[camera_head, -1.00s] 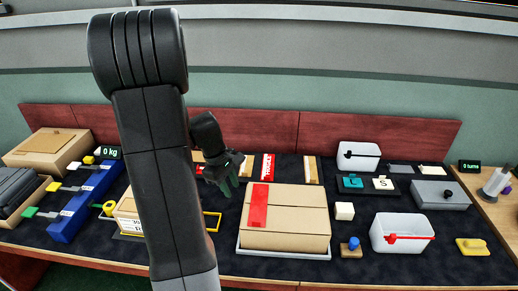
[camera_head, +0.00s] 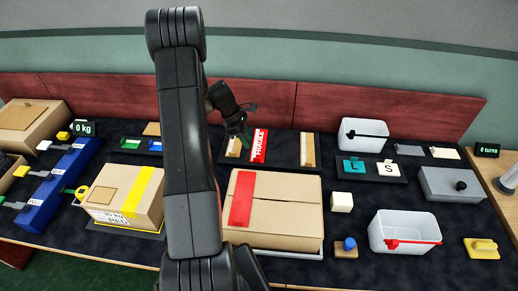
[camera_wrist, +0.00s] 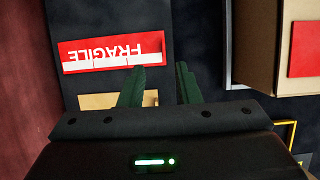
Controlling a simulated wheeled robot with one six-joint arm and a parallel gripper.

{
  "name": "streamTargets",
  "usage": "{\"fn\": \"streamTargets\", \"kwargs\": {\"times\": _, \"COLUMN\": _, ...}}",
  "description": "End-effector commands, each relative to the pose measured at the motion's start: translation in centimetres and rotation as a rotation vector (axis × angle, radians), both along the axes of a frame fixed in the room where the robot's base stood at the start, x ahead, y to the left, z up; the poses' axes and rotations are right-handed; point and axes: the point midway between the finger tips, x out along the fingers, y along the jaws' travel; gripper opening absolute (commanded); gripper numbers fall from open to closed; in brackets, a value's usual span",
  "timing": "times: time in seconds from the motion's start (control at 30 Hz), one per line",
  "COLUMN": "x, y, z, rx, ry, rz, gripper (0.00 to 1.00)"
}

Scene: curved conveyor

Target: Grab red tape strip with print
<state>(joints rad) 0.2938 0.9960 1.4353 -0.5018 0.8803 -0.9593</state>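The red tape strip with white FRAGILE print (camera_head: 259,146) lies on a dark holder at the back of the table. In the wrist view the strip (camera_wrist: 110,50) shows with its print upside down. My gripper (camera_head: 245,137) is beside the strip, at its left in the head view. In the wrist view my gripper (camera_wrist: 160,80) has its two green fingers apart with nothing between them. The fingertips are just short of the strip's lower right part in that picture; contact cannot be told.
Tan strips lie either side of the red one, including one at right (camera_head: 307,149). A large cardboard box (camera_head: 290,210) with a plain red strip (camera_head: 241,198) stands in front. A smaller box with yellow tape (camera_head: 143,191) stands left. White bins (camera_head: 362,134) are at right.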

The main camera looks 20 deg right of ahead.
Motion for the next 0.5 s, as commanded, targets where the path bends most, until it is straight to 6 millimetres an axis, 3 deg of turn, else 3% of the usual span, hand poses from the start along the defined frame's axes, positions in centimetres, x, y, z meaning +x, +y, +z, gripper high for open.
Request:
{"fn": "streamTargets", "kwargs": {"times": 0.03, "x": -0.3, "y": -0.3, "z": -1.7, "rx": 0.001, "ry": 0.002, "rz": -0.001, "gripper": 0.30}}
{"fn": "streamTargets", "kwargs": {"times": 0.1, "x": -0.5, "y": -0.7, "z": -2.8, "rx": 0.001, "ry": 0.002, "rz": -0.002, "gripper": 0.30}}
{"fn": "streamTargets", "kwargs": {"times": 0.5, "x": -1.4, "y": -1.5, "z": -6.0, "rx": 0.001, "ry": 0.002, "rz": -0.001, "gripper": 0.30}}
